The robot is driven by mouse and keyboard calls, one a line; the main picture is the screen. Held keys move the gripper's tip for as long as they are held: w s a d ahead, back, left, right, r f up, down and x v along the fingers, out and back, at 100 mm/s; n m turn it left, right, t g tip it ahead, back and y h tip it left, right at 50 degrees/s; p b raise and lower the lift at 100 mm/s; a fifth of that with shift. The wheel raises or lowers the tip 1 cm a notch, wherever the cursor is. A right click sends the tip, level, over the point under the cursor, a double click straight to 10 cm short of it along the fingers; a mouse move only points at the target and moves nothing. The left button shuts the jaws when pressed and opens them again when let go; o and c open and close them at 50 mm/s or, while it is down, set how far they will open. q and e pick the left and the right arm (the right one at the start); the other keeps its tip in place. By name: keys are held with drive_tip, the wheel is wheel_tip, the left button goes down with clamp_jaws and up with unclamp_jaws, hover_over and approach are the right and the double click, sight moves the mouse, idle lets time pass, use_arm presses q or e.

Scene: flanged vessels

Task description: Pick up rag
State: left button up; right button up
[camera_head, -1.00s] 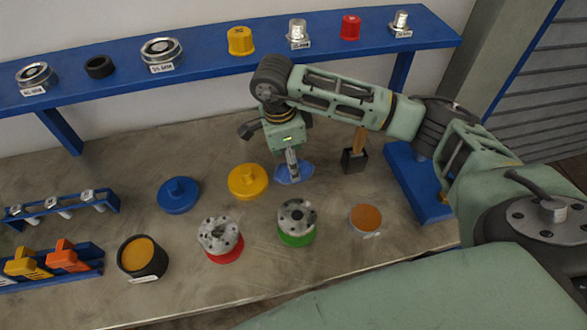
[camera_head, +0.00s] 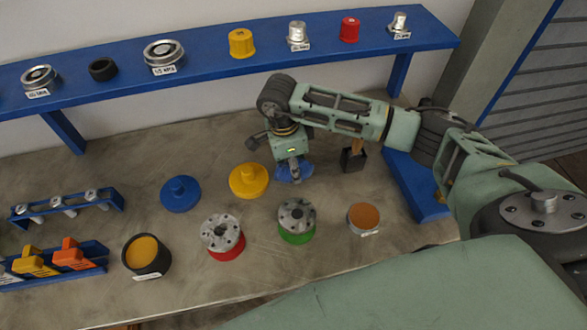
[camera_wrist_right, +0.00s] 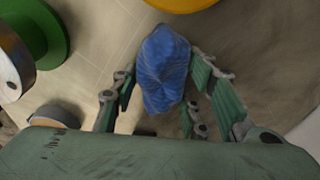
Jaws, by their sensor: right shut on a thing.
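The rag (camera_head: 295,172) is a crumpled blue cloth at the middle of the table, right of the yellow lid. In the right wrist view the rag (camera_wrist_right: 163,68) is bunched between the fingers. My right gripper (camera_head: 293,168) points down over it and is shut on it. In the wrist view the fingers of my right gripper (camera_wrist_right: 165,85) stand on both sides of the cloth. I cannot tell whether the rag is clear of the table. My left gripper is not in view.
A yellow lid (camera_head: 249,180) and a blue lid (camera_head: 180,193) lie to the left. Flanged vessels with a green base (camera_head: 297,236) and a red base (camera_head: 226,252) stand in front. A dark holder (camera_head: 353,158) stands to the right. A blue shelf (camera_head: 205,61) runs behind.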

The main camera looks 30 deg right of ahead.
drive_tip(key=shift+c, duration=1)
drive_tip(key=shift+r, duration=0.15)
drive_tip(key=shift+r, duration=0.25)
drive_tip(key=r+b, duration=0.2)
drive_tip(key=r, duration=0.1)
drive_tip(key=shift+s+d+r, duration=0.2)
drive_tip(key=shift+s+r, duration=0.05)
drive_tip(key=shift+s, duration=0.1)
drive_tip(key=s+d+r+b, duration=0.3)
drive_tip(key=s+r, duration=0.3)
drive_tip(key=s, duration=0.4)
drive_tip(key=shift+s+r, duration=0.25)
drive_tip(key=shift+r, duration=0.15)
